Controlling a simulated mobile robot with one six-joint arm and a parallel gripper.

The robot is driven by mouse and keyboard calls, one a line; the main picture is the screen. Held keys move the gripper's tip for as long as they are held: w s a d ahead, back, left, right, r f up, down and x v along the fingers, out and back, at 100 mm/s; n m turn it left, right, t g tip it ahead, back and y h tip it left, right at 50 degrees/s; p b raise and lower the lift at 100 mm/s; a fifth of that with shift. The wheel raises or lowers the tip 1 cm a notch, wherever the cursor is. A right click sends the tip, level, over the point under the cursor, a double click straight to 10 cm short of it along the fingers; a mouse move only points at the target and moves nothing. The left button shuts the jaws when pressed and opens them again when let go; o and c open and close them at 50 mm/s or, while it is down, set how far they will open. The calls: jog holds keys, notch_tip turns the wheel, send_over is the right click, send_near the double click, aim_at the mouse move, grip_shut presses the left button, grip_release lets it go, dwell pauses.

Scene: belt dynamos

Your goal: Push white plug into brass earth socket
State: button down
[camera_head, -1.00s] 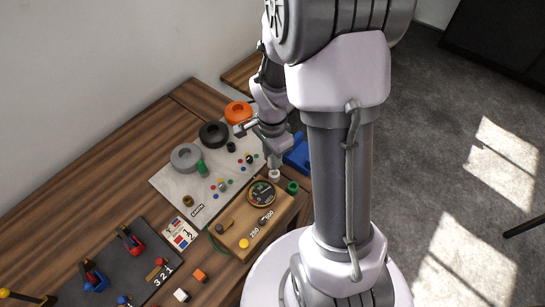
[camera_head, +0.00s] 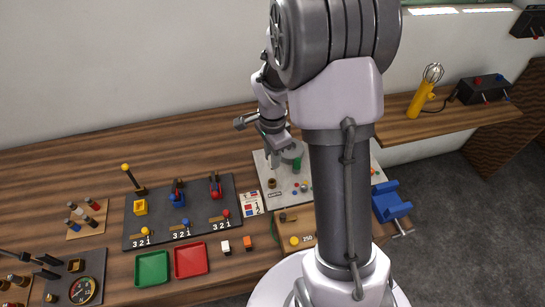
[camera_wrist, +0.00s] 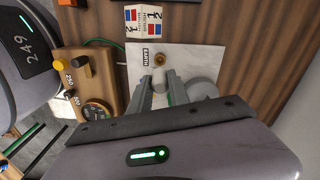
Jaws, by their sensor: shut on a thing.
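My gripper (camera_wrist: 159,82) is shut on the white plug (camera_wrist: 159,77), which shows as a pale end between the fingertips in the wrist view. The brass earth socket (camera_wrist: 160,58) is a small round brass piece on the white panel (camera_wrist: 184,54), beside the label EARTH. In that picture the plug is just below the socket and appears apart from it; the height gap cannot be told. In the head view the brass socket (camera_head: 272,183) is on the panel near its left edge, below my gripper. The plug is hard to make out there.
A grey ring (camera_head: 290,153) and a green cylinder (camera_head: 297,164) stand on the panel near my gripper. A wooden box (camera_wrist: 88,82) with a yellow knob and a gauge sits beside the panel. A dark switch board (camera_head: 153,213) is to the left. Bare tabletop lies behind it.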

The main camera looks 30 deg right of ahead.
notch_tip(320, 180, down, 6)
jog(key=b, duration=0.5)
jog(key=shift+f+b, duration=1.55)
jog(key=shift+b, duration=0.45)
dwell(1.1)
jog(key=c, duration=1.1)
grip_release()
jog(key=shift+c, duration=0.2)
notch_tip(320, 180, up, 18)
jog(key=p, duration=0.5)
jog(key=shift+f+p, duration=0.25)
jog(key=shift+p, duration=0.15)
